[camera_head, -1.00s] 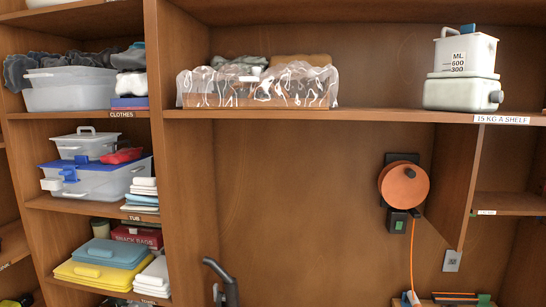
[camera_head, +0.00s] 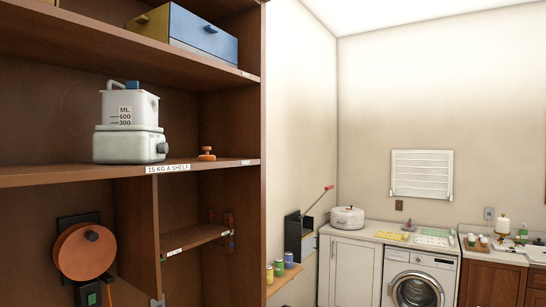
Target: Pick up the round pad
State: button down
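I cannot make out a thing that is clearly the round pad. A small round orange object with a knob on top (camera_head: 207,154) sits on the brown shelf, right of a white scale-like box (camera_head: 130,146). A large round orange reel (camera_head: 85,251) is mounted on the cabinet back at lower left. On the far counter, small yellow and green flat items (camera_head: 392,235) are too small to tell apart. My gripper is not in view.
The brown shelf (camera_head: 215,167) holds a measuring jug (camera_head: 130,109) on the white box. A blue drawer box (camera_head: 195,32) is above. Jars (camera_head: 279,268) stand on a low ledge. A white pot (camera_head: 347,218) and washing machine (camera_head: 420,281) are beyond.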

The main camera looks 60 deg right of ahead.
aim_at(206, 157)
jog(key=z, duration=1.3)
